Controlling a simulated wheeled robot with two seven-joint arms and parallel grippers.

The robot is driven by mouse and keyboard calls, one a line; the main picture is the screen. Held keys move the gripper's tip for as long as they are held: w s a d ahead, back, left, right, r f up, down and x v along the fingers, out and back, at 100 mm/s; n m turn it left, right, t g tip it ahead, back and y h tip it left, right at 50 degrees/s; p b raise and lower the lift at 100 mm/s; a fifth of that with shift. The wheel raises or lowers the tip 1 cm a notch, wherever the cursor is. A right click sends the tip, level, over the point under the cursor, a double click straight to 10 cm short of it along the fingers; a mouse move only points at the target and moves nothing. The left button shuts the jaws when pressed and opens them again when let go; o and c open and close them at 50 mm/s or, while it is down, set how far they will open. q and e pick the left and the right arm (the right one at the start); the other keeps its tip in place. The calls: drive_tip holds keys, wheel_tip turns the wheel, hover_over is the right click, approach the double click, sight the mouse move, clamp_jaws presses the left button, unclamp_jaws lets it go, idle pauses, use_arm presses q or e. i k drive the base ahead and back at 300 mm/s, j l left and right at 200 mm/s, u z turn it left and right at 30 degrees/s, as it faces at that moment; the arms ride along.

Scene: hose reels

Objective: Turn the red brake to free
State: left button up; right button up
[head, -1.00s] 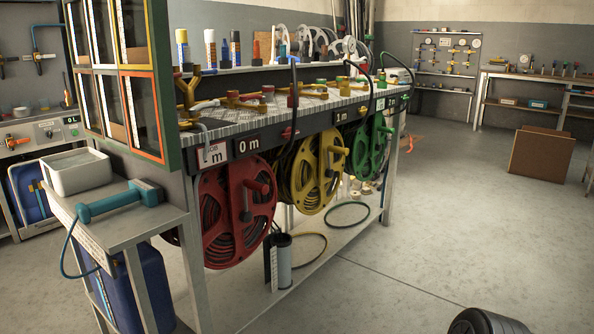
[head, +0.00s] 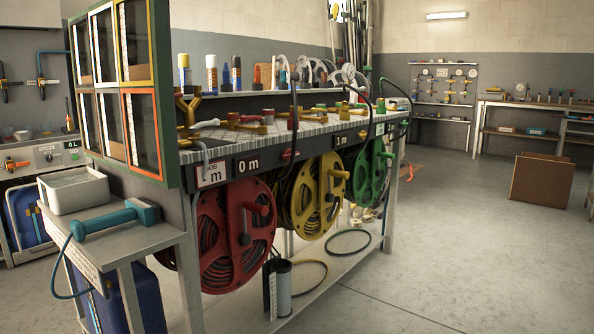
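A small red part (head: 289,154) sits on the rail to the right of the 0 m plate. Neither of my grippers is in view.
The yellow reel (head: 319,196) and green reel (head: 373,173) hang to the right. A grey side table (head: 150,240) with a white bin (head: 73,190) and a teal tool (head: 115,217) stands front left. The floor (head: 470,260) at right is clear up to a brown board (head: 541,182).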

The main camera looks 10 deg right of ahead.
sight(285, 155)
drive_tip(key=i+l, duration=0.2)
drive_tip(key=l, duration=0.25)
drive_tip(key=i+l+z, duration=0.15)
drive_tip(key=l, duration=0.35)
drive_tip(key=i+l, duration=0.3)
drive_tip(key=l, duration=0.15)
drive_tip(key=i+l+z, duration=0.1)
drive_tip(key=i+l, duration=0.15)
drive_tip(key=l, duration=0.15)
drive_tip(key=i+l+z, duration=0.1)
drive_tip(key=i+l, duration=0.15)
drive_tip(key=l, duration=0.2)
